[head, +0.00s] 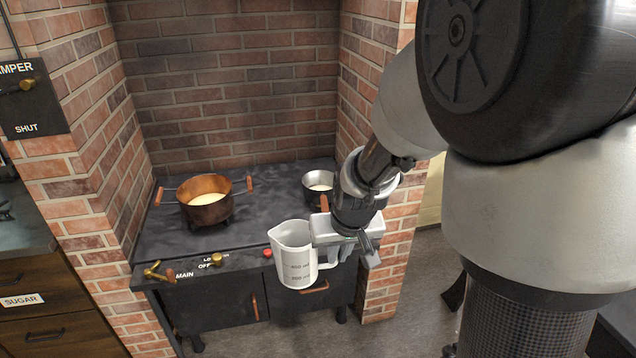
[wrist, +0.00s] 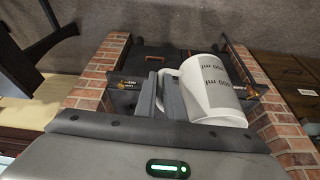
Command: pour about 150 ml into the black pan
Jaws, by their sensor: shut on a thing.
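A white measuring jug (head: 294,262) with dark ml markings is held in front of the stove's front edge. It also shows in the wrist view (wrist: 212,98). My gripper (head: 343,246) is shut on the jug's handle, to the right of the jug's body. The jug looks about upright in the head view, and its contents cannot be made out. The jug is apart from the pan.
A copper pot (head: 207,207) with pale contents and side handles stands at the left of the black stove top (head: 255,190). Brick walls (head: 230,80) enclose the stove at the back and sides. Brass knobs (head: 217,259) and a red button (head: 267,253) line the front.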

